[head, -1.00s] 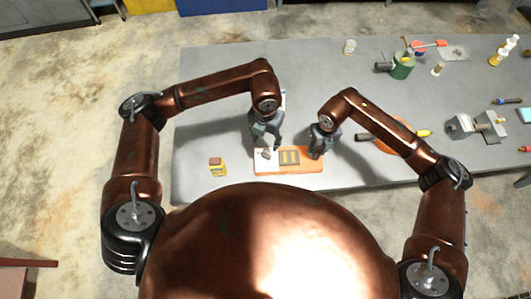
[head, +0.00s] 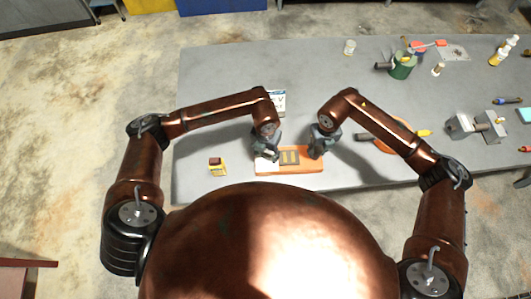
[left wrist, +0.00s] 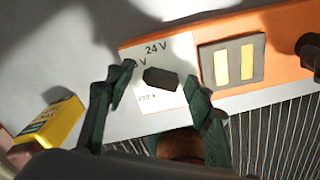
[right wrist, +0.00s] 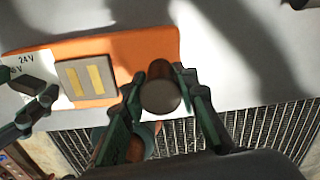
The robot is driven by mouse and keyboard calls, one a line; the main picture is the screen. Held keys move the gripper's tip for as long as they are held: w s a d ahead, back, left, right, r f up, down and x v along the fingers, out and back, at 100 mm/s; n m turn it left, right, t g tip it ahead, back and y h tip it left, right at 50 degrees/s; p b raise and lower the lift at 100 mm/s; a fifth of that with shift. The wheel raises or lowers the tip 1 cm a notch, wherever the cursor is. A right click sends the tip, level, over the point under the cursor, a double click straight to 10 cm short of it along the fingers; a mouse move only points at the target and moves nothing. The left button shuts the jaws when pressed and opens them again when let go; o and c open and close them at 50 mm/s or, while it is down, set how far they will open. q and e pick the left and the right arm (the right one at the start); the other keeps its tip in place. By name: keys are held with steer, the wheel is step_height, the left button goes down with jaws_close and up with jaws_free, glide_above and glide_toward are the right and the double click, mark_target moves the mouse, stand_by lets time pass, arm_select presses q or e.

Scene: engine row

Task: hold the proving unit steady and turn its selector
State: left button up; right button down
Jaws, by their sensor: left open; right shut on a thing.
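The proving unit (head: 306,167) is an orange block lying flat on the bench. Its left end has a white plate (left wrist: 158,105) with voltage marks, "24 V" readable, and a dark selector knob (left wrist: 160,78). A dark square with two yellow strips (left wrist: 233,62) sits at its middle. My left gripper (left wrist: 160,85) is open, its fingers on either side of the selector knob; in the head view it (head: 266,157) covers the knob. My right gripper (right wrist: 162,95) is shut on a dark round post (right wrist: 160,90) at the unit's right end; in the head view it (head: 317,155) hides that post.
A small yellow box (head: 217,168) stands left of the unit. A sign (head: 277,100) stands behind my left gripper. A green cup (head: 402,67) and a grey vise (head: 462,125) are further right. The bench left of the unit is mostly clear.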

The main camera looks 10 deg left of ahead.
arm_select(q)
steer(key=shift+c, duration=0.3)
steer(key=c, duration=1.1)
steer(key=shift+m, duration=0.4)
steer(key=m, duration=0.2)
steer(key=shift+w+m, duration=0.1)
steer(key=shift+m, duration=2.4)
steer(key=o, duration=1.2)
steer(key=shift+c, duration=0.2)
